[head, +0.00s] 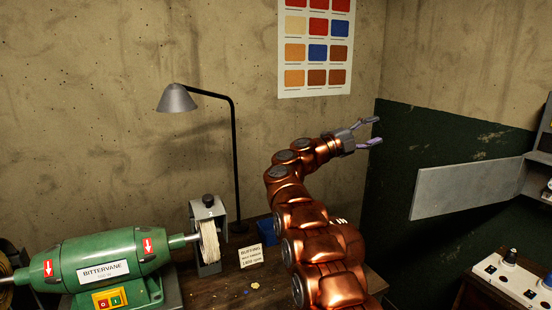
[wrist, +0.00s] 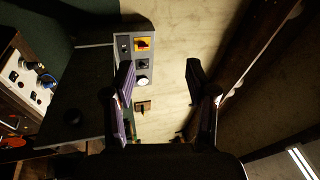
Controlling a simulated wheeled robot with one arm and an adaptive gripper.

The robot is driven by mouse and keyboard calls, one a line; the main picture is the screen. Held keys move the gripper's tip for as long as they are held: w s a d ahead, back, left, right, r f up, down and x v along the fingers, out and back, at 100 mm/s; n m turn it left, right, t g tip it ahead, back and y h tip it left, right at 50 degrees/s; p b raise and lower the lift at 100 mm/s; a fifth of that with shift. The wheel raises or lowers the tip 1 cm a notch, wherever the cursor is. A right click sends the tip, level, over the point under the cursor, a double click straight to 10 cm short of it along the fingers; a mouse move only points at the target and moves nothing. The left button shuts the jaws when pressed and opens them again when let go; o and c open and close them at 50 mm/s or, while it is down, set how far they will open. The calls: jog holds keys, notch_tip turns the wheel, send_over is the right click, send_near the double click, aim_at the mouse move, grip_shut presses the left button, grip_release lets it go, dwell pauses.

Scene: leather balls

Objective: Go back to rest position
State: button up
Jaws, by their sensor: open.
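My gripper (head: 374,132) is raised at the end of my copper-coloured arm in the head view, right of centre and high above the bench. Its two fingers are spread and point right, with nothing between them. In the wrist view the gripper (wrist: 160,82) shows two dark fingers with purple inner pads standing apart. Only background shows through the gap. No leather ball can be made out in either view.
A green buffing machine (head: 110,262) stands at the left of the wooden bench (head: 215,290). A black desk lamp (head: 234,160) rises behind it. A blue bin (head: 347,238) is partly hidden by my arm. A grey panel (head: 465,187) juts out at right, near a control box (head: 515,278).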

jog(key=w+a+r+n+t+y, duration=0.6)
jog(key=a+r+n+t+y, duration=0.45)
jog(key=n+t, duration=0.5)
jog(key=s+a+f+n+g+y, duration=0.5)
jog(key=s+a+f+n+y, duration=0.45)
jog(key=f+n+y, duration=0.2)
jog(key=s+f+n+g+y, duration=0.15)
jog(key=s+f+g, duration=0.25)
jog(key=s+f, duration=0.55)
jog(key=s+f+n+g, duration=0.3)
jog(key=s+f+g, duration=0.3)
jog(key=s, duration=0.7)
jog(key=s+d+f+g+h, duration=0.1)
jog(key=s+d+f+g, duration=0.1)
jog(key=s, duration=0.9)
jog(key=s+d+f+g+h, duration=0.1)
jog(key=s+d+f+g, duration=0.2)
jog(key=s+f, duration=0.3)
jog(key=s+d+f+g+h, duration=0.1)
jog(key=s+d+f, duration=0.4)
jog(key=s, duration=1.1)
jog(key=shift+s+g, duration=0.3)
jog(key=shift+g, duration=0.55)
jog(key=shift+f+n, duration=0.1)
jog(key=shift+n, duration=0.15)
